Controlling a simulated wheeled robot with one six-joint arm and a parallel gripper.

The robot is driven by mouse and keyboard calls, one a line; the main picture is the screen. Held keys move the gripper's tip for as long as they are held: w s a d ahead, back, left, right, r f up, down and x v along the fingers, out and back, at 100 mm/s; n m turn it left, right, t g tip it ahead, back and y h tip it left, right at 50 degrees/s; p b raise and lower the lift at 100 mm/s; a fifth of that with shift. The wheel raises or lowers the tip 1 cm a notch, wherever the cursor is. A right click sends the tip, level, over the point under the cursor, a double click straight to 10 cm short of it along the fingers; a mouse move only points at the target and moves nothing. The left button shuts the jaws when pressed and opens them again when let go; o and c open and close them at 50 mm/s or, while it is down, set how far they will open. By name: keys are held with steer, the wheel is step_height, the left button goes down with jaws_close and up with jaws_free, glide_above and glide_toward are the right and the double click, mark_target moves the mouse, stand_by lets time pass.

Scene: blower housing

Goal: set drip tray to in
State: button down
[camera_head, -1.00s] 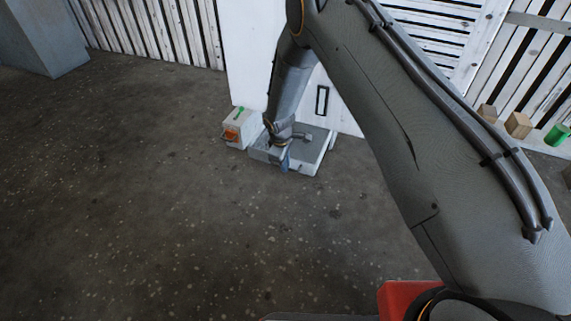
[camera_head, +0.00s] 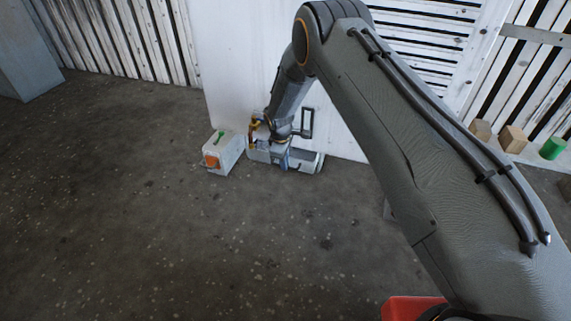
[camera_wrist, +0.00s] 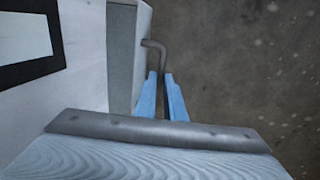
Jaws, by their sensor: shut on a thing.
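The drip tray (camera_head: 308,164) is a low grey-white tray at the foot of the white housing (camera_head: 235,70). In the head view only a short front part of it sticks out from the housing. In the wrist view the tray (camera_wrist: 122,45) shows its grey inside and pale front wall. A bent grey handle (camera_wrist: 152,44) stands out from that wall. My gripper (camera_head: 284,162) is at the tray's front. In the wrist view its two blue fingers (camera_wrist: 160,92) are shut on the handle. My arm hides part of the tray in the head view.
A white box (camera_head: 225,152) with an orange patch and a green part on top stands left of the tray. Wooden blocks (camera_head: 513,139) and a green cylinder (camera_head: 552,148) are at the right. The dark floor in front is clear.

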steer(key=shift+w+a+r, duration=0.1)
steer(key=shift+w+a, duration=0.05)
steer(key=shift+w, duration=0.1)
steer(key=c, duration=1.8)
jaws_free()
steer(key=shift+c, duration=0.2)
steer(key=shift+d, duration=0.35)
step_height(320, 180, up, 8)
steer(key=s+p, duration=0.1)
steer(key=p, duration=0.2)
steer(key=shift+s+a+f+p, duration=0.2)
steer(key=shift+s+a+p, duration=0.05)
steer(key=shift+p, duration=0.15)
